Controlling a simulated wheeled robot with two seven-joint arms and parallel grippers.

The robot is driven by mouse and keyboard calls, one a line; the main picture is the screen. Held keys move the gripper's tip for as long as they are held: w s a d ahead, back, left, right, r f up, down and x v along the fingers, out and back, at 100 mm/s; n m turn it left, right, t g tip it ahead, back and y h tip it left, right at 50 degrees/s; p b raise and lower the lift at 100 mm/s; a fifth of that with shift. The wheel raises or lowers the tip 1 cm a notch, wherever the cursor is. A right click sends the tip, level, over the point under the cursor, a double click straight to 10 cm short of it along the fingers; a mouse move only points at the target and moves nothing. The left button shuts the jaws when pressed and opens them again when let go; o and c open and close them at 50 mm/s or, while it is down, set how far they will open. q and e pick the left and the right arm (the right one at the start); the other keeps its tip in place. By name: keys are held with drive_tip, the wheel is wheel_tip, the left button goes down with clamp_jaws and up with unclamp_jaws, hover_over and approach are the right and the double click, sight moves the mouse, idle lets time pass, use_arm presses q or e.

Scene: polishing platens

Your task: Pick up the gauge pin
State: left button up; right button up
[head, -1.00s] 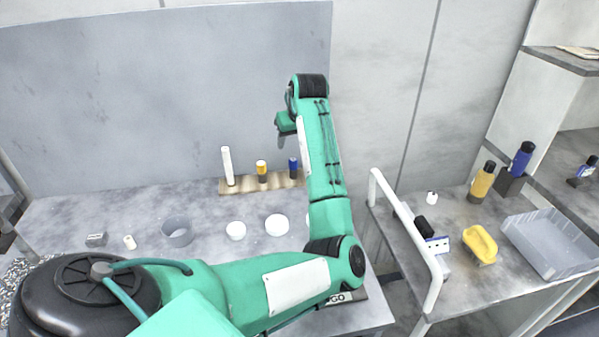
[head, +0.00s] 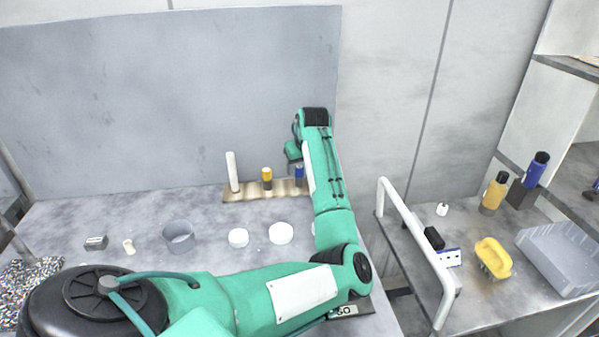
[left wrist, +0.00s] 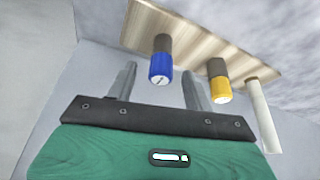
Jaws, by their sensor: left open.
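A wooden rack (head: 247,191) at the back of the grey table holds a tall white rod (head: 232,172), a yellow-and-dark pin (head: 267,179) and a blue-and-dark pin (head: 299,174). Which one is the gauge pin is not marked. My left gripper (head: 295,160) is at the rack's right end, close to the blue pin and partly covering it. In the left wrist view my open fingers (left wrist: 159,72) stand either side of the blue pin (left wrist: 160,68), with gaps on both sides. The yellow pin (left wrist: 219,82) and the white rod (left wrist: 264,115) are to the right. My right gripper is out of view.
A grey cup (head: 178,238), two white discs (head: 281,233) and small pieces lie on the table. A grey panel (head: 170,95) stands behind the rack. A side table with a white rail (head: 412,240), bottles (head: 495,190), a yellow brush (head: 493,258) and a grey tray (head: 560,262) is at right.

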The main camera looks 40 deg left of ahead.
sight(299, 175)
use_arm(q)
drive_tip(key=p+x, duration=0.1)
drive_tip(key=x, duration=0.3)
drive_tip(key=shift+s+d, duration=0.15)
drive_tip(key=shift+f, duration=0.5)
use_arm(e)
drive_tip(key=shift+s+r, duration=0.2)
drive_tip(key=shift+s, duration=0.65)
use_arm(q)
drive_tip(key=c, duration=1.1)
drive_tip(key=shift+o, duration=0.2)
drive_tip(key=shift+r, duration=0.1)
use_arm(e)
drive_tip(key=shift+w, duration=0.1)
